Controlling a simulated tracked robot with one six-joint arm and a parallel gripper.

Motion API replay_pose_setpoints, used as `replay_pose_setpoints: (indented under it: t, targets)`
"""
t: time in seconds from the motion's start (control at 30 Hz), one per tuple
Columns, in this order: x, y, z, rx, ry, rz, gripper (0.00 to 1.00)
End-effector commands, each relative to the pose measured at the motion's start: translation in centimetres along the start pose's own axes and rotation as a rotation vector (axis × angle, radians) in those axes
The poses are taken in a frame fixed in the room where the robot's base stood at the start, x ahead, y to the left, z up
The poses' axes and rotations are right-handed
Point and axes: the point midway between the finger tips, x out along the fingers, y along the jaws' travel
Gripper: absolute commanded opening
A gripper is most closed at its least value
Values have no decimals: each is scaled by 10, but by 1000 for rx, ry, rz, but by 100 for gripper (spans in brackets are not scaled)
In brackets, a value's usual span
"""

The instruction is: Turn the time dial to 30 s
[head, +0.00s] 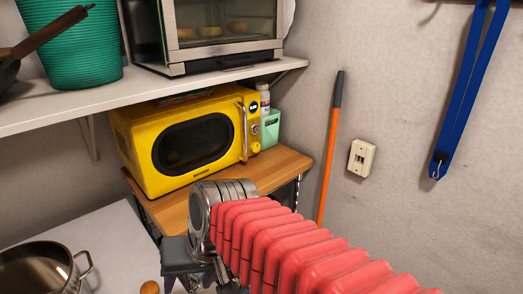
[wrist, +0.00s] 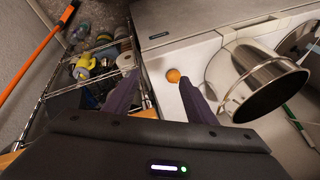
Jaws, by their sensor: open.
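The yellow microwave (head: 190,137) stands on a wooden shelf top in the head view, its dark oval window facing me. Its control panel (head: 252,128) is at the right end, beside a silver handle. A round dark-faced part shows high on the panel and a small yellow knob (head: 256,147) low on it; the markings are too small to read, so I cannot tell the dial's setting. My gripper (wrist: 159,92) is open with nothing between its fingers in the wrist view. In the head view it is below and in front of the microwave, apart from it, with the fingertips unclear.
A metal pot (head: 38,268) and a round orange-brown thing (head: 150,287) are on the white surface near my gripper. A shelf (head: 150,95) with a toaster oven (head: 222,35) and green basket (head: 75,48) overhangs the microwave. A wire rack (wrist: 88,60) holds bottles.

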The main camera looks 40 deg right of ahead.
Motion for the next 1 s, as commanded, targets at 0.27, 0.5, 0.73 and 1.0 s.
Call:
replay_pose_setpoints:
  t: [0.27, 0.5, 0.73, 1.0]
  targets:
    - [18, -7, -44, 456, -119, -171, 51]
    - [28, 0, -99, 839, -192, -344, 51]
    - [32, 28, -164, 1197, -237, -538, 51]
    - [30, 98, -243, 1592, -255, -808, 51]
